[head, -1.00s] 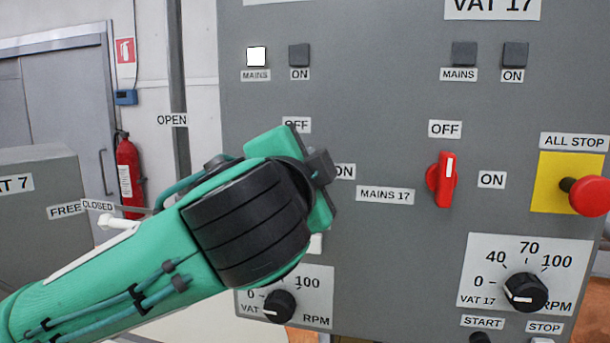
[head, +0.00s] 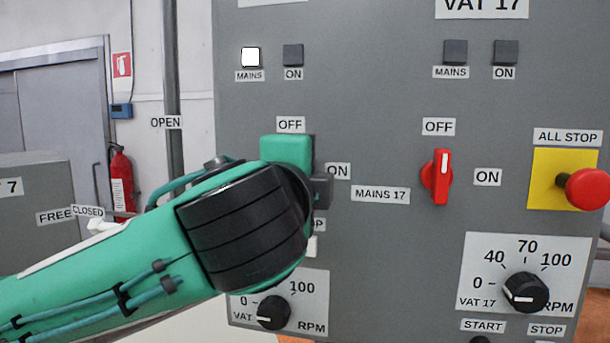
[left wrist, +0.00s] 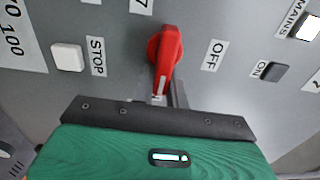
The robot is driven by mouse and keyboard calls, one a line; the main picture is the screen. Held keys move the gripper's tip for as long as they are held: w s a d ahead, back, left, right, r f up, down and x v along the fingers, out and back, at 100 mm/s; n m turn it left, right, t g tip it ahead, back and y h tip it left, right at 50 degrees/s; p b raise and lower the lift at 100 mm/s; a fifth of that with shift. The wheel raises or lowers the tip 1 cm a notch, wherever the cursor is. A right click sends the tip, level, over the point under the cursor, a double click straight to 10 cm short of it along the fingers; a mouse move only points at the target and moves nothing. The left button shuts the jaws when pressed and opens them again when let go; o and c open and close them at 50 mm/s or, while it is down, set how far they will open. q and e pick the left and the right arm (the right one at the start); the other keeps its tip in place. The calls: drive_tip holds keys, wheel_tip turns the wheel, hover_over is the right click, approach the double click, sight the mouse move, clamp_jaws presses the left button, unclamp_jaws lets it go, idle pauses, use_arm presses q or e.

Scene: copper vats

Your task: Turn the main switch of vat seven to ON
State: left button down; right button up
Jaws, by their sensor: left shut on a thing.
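The red main switch of vat seven (left wrist: 165,50) shows in the left wrist view. In the head view my gripper hides it. Its white-marked end points away from the label ending in 7 and sideways to the OFF label (left wrist: 214,55), toward the side of the ON label (head: 338,171). My left gripper (left wrist: 166,96) is shut on the switch handle; it also shows in the head view (head: 305,180), between the OFF and ON labels. The white MAINS lamp (head: 250,57) is lit; the ON lamp (head: 293,55) beside it is dark. My right gripper is not in view.
On the same panel, the red MAINS 17 switch (head: 441,177) stands upright toward OFF. A red ALL STOP button (head: 587,189) sticks out at the right. Speed dials (head: 274,312) and (head: 525,292) are below. A fire extinguisher (head: 121,180) hangs at the left.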

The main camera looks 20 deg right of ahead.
use_arm(q)
drive_tip(key=shift+f, duration=0.1)
drive_tip(key=c, duration=1.4)
unclamp_jaws()
drive_tip(key=shift+s+a+b, duration=0.25)
drive_tip(key=shift+s+b, duration=0.1)
drive_tip(key=shift+s, duration=0.1)
drive_tip(key=b+v, duration=0.4)
drive_tip(key=v, duration=0.8)
drive_tip(key=shift+s+a+b, duration=0.25)
drive_tip(key=shift+s+b, duration=0.05)
drive_tip(key=shift+b, duration=0.1)
